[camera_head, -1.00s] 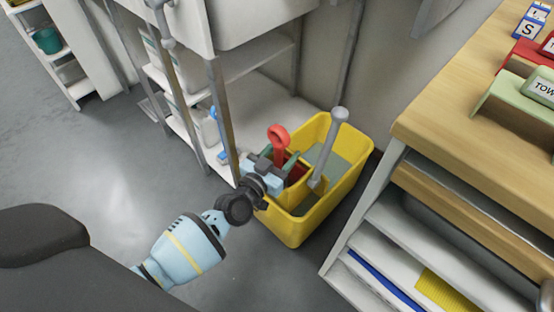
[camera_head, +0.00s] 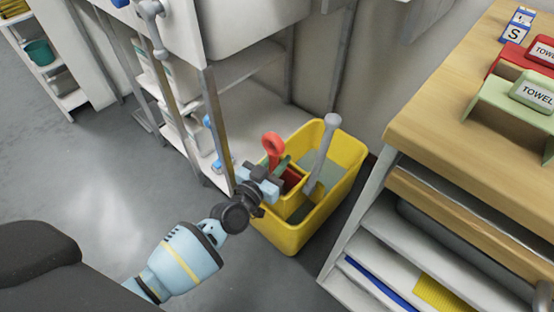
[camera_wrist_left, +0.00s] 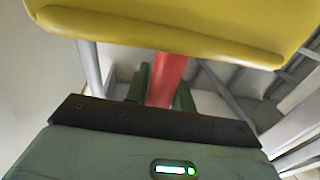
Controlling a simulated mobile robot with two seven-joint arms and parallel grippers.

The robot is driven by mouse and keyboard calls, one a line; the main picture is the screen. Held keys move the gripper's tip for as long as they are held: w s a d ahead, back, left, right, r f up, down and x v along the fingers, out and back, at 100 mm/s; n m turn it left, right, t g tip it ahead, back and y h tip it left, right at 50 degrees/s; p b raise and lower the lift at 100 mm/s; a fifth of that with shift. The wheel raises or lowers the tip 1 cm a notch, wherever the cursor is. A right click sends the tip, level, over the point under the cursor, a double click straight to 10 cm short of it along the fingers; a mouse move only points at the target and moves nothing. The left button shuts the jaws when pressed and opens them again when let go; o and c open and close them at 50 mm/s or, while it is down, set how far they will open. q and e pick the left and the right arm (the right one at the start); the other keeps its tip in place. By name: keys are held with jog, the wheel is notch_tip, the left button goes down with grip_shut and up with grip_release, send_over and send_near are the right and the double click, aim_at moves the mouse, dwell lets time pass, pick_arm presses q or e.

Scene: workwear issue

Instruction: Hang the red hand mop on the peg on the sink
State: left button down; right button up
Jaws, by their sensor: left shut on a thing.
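The red hand mop (camera_head: 273,141) stands in the yellow bucket (camera_head: 281,236), with its ring-shaped top above the rim and its lower end hidden inside. My left gripper (camera_head: 274,172) reaches over the bucket's near left edge and is shut on the mop's red handle. In the left wrist view the red handle (camera_wrist_left: 167,78) sits between the two dark green fingers (camera_wrist_left: 162,85). A grey peg with a rounded end (camera_head: 151,9) sticks out at the front of the white sink (camera_head: 258,12). My right gripper is not in view.
A grey handle (camera_head: 322,153) also stands in the bucket, right of the mop. Sink legs and a low shelf with bottles stand left of the bucket. A wooden-topped cabinet (camera_head: 440,110) stands close on the right. Open floor (camera_head: 90,190) lies at left.

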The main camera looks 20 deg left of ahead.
pick_arm(q)
jog(key=shift+w+d+r, duration=0.1)
jog(key=shift+w+r, duration=0.05)
jog(key=shift+w, duration=0.2)
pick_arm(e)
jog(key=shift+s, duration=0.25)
pick_arm(q)
jog(key=shift+w+d, duration=0.1)
jog(key=shift+w, duration=0.1)
jog(key=shift+w+r, duration=0.1)
jog(key=shift+w, duration=0.1)
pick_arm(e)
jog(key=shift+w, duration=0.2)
pick_arm(q)
jog(key=c, duration=1.1)
grip_release()
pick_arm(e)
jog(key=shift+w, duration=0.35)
pick_arm(q)
jog(key=shift+s, duration=0.1)
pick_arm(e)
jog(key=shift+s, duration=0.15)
